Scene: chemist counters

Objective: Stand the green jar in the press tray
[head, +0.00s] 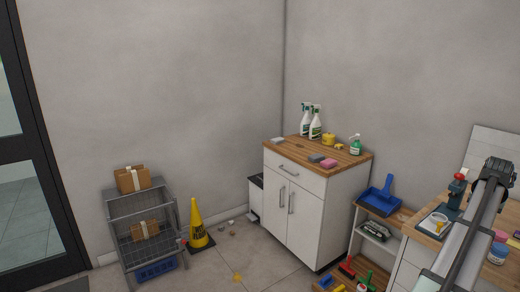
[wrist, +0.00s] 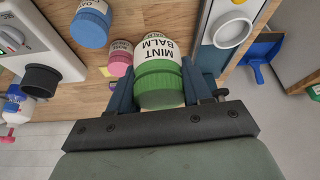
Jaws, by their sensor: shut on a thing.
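The green jar (wrist: 160,76), with a white label reading "MINT BALM", is between the fingers of my gripper (wrist: 160,90) in the wrist view. My gripper is shut on it, and its ribbed green side faces the camera. A pale tray (wrist: 207,41) with a round, light, grey-ringed piece on it lies at the upper right of the wrist view. I cannot tell for sure that this is the press tray. In the head view my arm crosses the right side, and I cannot make out the gripper or the green jar.
A blue jar (wrist: 90,26) and a pink jar (wrist: 121,58) stand on the wooden counter near the held jar. A white machine (wrist: 35,38) is at the left of the wrist view. In the head view, a red-topped device (head: 457,186) stands on the counter beside my arm.

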